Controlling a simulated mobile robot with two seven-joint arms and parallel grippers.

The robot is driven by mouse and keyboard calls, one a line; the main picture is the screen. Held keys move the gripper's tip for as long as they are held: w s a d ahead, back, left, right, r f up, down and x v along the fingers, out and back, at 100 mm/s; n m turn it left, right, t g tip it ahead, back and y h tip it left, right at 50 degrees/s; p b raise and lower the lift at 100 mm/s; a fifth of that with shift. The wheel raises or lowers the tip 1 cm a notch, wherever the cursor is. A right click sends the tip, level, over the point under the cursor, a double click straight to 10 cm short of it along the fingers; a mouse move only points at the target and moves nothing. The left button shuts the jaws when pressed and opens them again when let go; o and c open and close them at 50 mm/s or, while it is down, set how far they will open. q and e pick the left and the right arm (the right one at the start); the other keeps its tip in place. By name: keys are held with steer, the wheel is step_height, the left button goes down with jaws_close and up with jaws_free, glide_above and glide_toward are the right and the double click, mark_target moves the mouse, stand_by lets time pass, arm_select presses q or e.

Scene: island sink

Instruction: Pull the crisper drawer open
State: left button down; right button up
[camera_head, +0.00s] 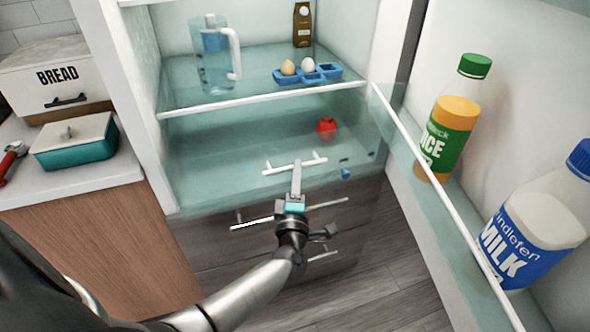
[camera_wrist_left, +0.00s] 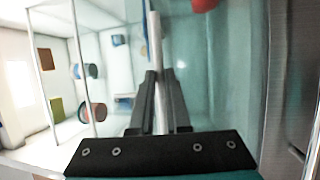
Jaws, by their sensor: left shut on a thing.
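The crisper drawer (camera_head: 225,160) is a clear teal bin low in the open fridge, below the glass shelf. Its white bar handle (camera_head: 278,169) runs across its front. A red round item (camera_head: 326,128) shows inside the drawer. My left gripper (camera_head: 296,168) reaches in from below and is shut on the handle. In the left wrist view the white handle (camera_wrist_left: 154,35) runs between the two dark fingers of the left gripper (camera_wrist_left: 160,80). I cannot tell how far out the drawer is. My right gripper is not in view.
The shelf above holds a water pitcher (camera_head: 213,55), a blue egg tray (camera_head: 325,72) and a brown carton (camera_head: 303,25). The open door at the right holds a juice bottle (camera_head: 452,120) and a milk bottle (camera_head: 535,225). A counter with a bread box (camera_head: 55,80) stands left.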

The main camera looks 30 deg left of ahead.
arm_select(q)
steer(key=s+d, duration=0.1)
steer(key=s+d+p, duration=0.1)
steer(key=d, duration=0.1)
steer(key=s+d, duration=0.1)
steer(key=shift+s+d+r+p, duration=0.1)
steer(key=shift+d+r+p, duration=0.2)
steer(key=shift+d+r, duration=0.1)
steer(key=c, duration=1.2)
jaws_free()
steer(key=shift+o, duration=0.2)
steer(key=shift+s+a+f, duration=0.1)
steer(key=shift+a+f, duration=0.05)
steer(key=v, duration=1.5)
